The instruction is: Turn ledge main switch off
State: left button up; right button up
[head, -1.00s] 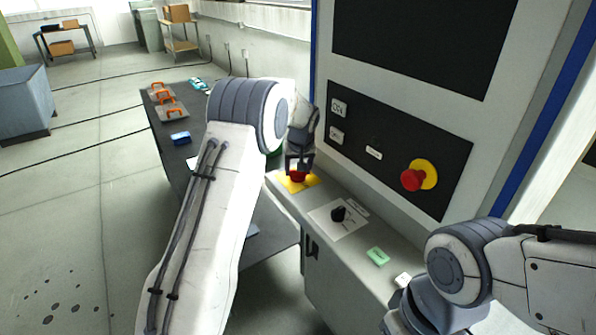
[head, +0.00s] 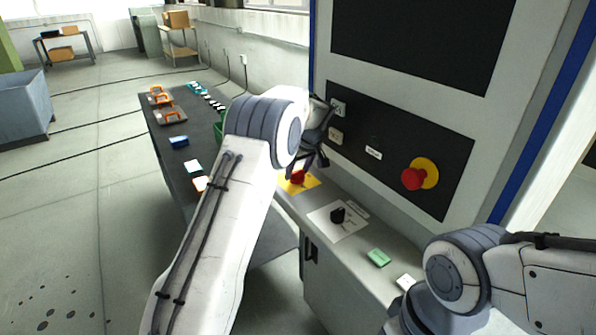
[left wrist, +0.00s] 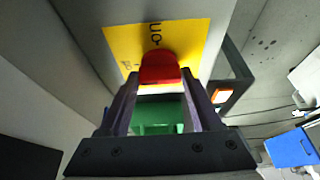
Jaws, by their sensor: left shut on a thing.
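The main switch is a red knob (head: 298,177) on a yellow plate (head: 311,184) at the far end of the grey ledge (head: 375,232). My left gripper (head: 306,168) is shut on the red knob, its hand tilted. In the left wrist view the red knob (left wrist: 160,68) sits between the tips of my left gripper (left wrist: 160,85). The yellow plate (left wrist: 128,42) carries dark lettering, partly hidden by the knob and seen turned. My right arm is at the lower right of the head view, with its gripper out of sight.
A black knob (head: 338,215) on a white plate, a green block (head: 378,258) and a white block (head: 405,281) are on the ledge. A red emergency button (head: 413,179) is on the upright panel. A dark table (head: 190,150) with orange-handled tools stands left of my left arm.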

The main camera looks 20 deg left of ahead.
pick_arm(q)
jog(key=shift+s, duration=0.1)
jog(key=o, duration=1.4)
jog(key=b+v, duration=0.1)
jog(key=v, duration=0.9)
jog(key=shift+d+r, duration=0.1)
jog(key=shift+r, duration=0.15)
